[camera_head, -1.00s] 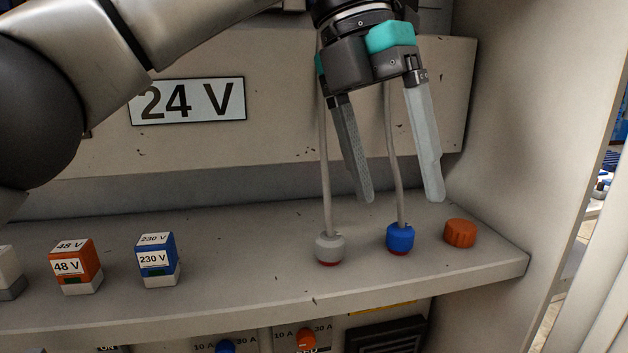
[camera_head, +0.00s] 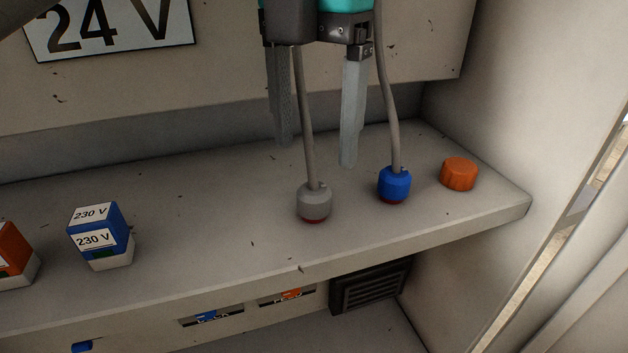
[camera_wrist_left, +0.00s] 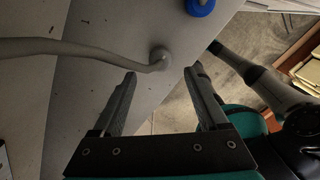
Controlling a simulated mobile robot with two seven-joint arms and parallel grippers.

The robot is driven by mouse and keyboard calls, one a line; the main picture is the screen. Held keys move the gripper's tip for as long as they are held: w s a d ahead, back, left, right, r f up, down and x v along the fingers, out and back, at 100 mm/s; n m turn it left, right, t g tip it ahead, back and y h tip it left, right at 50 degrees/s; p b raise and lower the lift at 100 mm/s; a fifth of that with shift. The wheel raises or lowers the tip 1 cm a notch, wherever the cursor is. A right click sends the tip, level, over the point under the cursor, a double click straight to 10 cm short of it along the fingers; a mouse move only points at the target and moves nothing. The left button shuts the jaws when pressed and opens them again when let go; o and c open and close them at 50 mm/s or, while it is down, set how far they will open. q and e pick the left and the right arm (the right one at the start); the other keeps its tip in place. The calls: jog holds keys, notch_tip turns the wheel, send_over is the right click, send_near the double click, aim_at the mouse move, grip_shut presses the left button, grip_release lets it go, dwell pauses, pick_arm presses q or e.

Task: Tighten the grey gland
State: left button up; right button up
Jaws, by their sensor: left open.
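The grey gland (camera_head: 314,201) stands upright on the shelf, with a red ring at its base and a grey cable rising from its top. My left gripper (camera_head: 315,155) is open and points down above and behind the gland, with the gland's cable passing between or in front of its fingers; I cannot tell which. No finger visibly touches the gland. In the left wrist view the gland (camera_wrist_left: 160,55) shows beyond the open fingertips (camera_wrist_left: 163,75), with its cable running to the left. My right gripper is not in the head view.
A blue gland (camera_head: 394,184) with its own cable stands just right of the grey one. An orange cap (camera_head: 458,174) sits farther right by the side wall. A blue 230 V block (camera_head: 100,235) stands left. The shelf (camera_head: 210,235) between is clear.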

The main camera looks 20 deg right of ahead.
aim_at(314, 188)
pick_arm(q)
notch_tip(314, 188, down, 7)
jog(key=shift+r+p, duration=0.2)
jog(key=shift+p, duration=0.3)
grip_shut()
dwell(0.4)
